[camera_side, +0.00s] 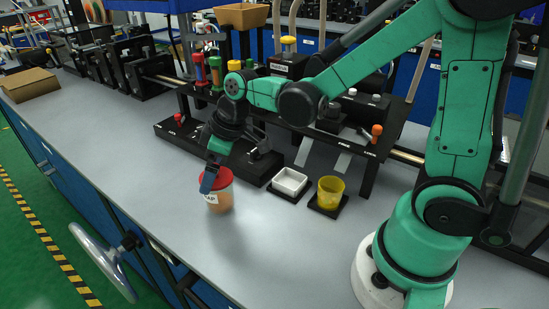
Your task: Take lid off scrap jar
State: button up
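The scrap jar (222,198) stands upright on the grey bench, left of the picture's middle. It is see-through with orange-brown contents and a white label, of which only the last letters show. Its red lid (224,177) sits on top of the jar. My gripper (207,187) points down at the jar's left front side, and its blue finger covers part of the lid and label. I cannot tell whether it touches the lid or how far its fingers are apart.
A white square dish (290,181) and a yellow cup (331,190) stand on black pads to the right. A black fixture (180,137) lies behind the jar. An open cardboard box (30,85) is at far left. The bench in front of the jar is clear up to its edge.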

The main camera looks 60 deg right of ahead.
jog(key=c, duration=0.9)
jog(key=shift+r, duration=0.1)
